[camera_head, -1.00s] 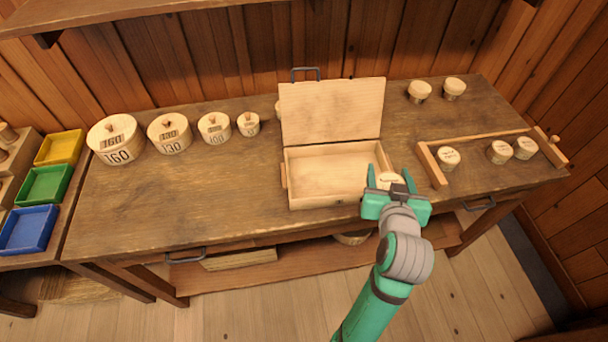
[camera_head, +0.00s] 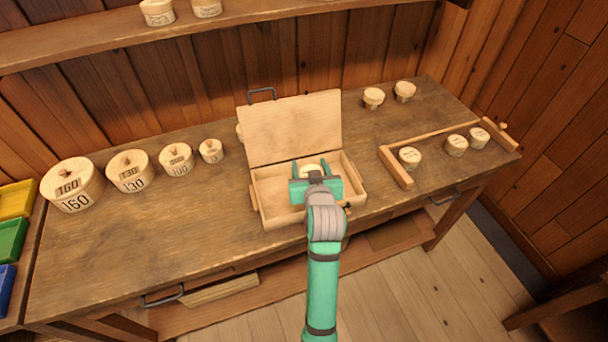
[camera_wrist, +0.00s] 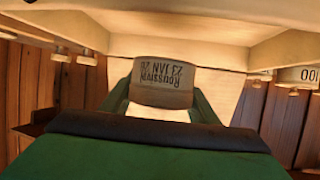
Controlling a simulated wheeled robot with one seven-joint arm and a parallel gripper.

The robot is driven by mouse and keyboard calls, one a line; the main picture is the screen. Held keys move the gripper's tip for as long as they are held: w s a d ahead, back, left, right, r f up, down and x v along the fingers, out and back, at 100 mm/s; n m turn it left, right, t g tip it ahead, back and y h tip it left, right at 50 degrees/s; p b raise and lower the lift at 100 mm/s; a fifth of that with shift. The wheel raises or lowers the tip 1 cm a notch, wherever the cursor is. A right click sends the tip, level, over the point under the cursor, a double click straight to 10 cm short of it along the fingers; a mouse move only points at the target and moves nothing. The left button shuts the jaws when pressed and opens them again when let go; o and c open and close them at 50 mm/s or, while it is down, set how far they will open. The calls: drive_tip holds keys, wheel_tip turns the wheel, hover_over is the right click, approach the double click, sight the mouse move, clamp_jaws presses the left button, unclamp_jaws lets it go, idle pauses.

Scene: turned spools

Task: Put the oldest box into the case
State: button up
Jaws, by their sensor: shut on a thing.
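The case (camera_head: 275,190) is a pale wooden box on the workbench, with its lid (camera_head: 292,128) raised at the back. My gripper (camera_head: 311,168) is over the right part of the case's opening, shut on a small round pale box (camera_head: 313,171). In the wrist view this held box (camera_wrist: 162,84) sits between the green fingers, its dark lettering upside down, reading something like "Roussivel 23 JAN 20". I cannot tell how far above the case floor it is. Similar small boxes stand at the right: one (camera_head: 410,157), another (camera_head: 456,145) and a third (camera_head: 480,137). Two more (camera_head: 373,98) (camera_head: 404,91) stand behind; their labels are unreadable.
Lidded round boxes marked 160 (camera_head: 74,186), 130 (camera_head: 130,172) and 100 (camera_head: 176,160), plus a smaller one (camera_head: 211,151), line the bench's left. A low wooden rail (camera_head: 396,168) borders the right-hand boxes. A shelf (camera_head: 120,50) hangs above. The bench front left is clear.

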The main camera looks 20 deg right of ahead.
drive_tip(key=w+f, duration=0.3)
drive_tip(key=shift+a+f, duration=0.2)
drive_tip(key=shift+f, duration=1.55)
drive_tip(key=shift+f, duration=0.1)
drive_tip(key=o, duration=0.7)
drive_tip(key=shift+o, duration=0.2)
drive_tip(key=shift+s, duration=0.2)
drive_tip(key=v, duration=1.1)
drive_tip(key=shift+s+a+r, duration=0.1)
drive_tip(key=shift+s+r, duration=0.2)
